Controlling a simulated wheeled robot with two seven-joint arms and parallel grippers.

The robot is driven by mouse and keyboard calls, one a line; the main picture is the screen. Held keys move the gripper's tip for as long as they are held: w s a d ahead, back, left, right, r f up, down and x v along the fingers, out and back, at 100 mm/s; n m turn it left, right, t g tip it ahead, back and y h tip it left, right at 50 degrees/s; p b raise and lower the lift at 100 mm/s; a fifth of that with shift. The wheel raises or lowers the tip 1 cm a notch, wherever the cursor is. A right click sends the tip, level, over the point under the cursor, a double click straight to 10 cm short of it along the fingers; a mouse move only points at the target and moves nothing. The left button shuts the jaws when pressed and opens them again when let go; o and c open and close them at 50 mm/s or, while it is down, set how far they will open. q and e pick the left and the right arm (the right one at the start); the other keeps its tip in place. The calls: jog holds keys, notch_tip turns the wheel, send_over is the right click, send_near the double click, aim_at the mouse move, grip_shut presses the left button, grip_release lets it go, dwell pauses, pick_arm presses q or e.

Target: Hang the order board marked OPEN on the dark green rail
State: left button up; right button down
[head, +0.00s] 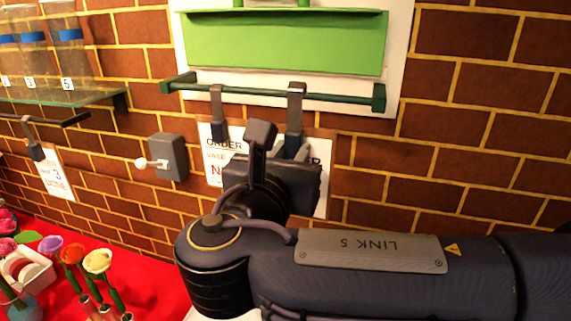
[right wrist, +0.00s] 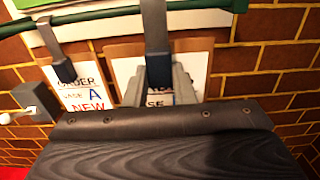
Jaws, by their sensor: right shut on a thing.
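The dark green rail (head: 250,93) runs across the wall below a light green panel. Two boards hang below it from grey hooks. The left board (right wrist: 85,90) reads ORDER, VASE A, NEW in the right wrist view. The right board (head: 322,175) is largely hidden by my right gripper, and I cannot read OPEN on it. Its hook (head: 296,105) reaches up to the rail and appears over it; contact is not certain. My right gripper (right wrist: 166,88) is shut on the dark block at the foot of that hook. My left gripper is out of view.
A grey wall box with a white lever (head: 168,157) sits left of the boards. Another board marked 3 (head: 55,175) hangs from a black bar at far left, under a glass shelf (head: 70,97) with jars. Flowers (head: 97,261) stand on a red table at lower left.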

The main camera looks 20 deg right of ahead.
jog(key=shift+b+x, duration=0.75)
jog(key=shift+x, duration=2.95)
jog(key=shift+w+d+f+b, duration=0.1)
jog(key=shift+f+b, duration=0.3)
jog(key=shift+f, duration=0.2)
jog(key=shift+w+d+f+b, duration=0.1)
jog(key=shift+f+b, duration=0.3)
jog(key=shift+f, duration=0.15)
jog(key=c, duration=1.1)
grip_release()
jog(key=shift+c, duration=0.2)
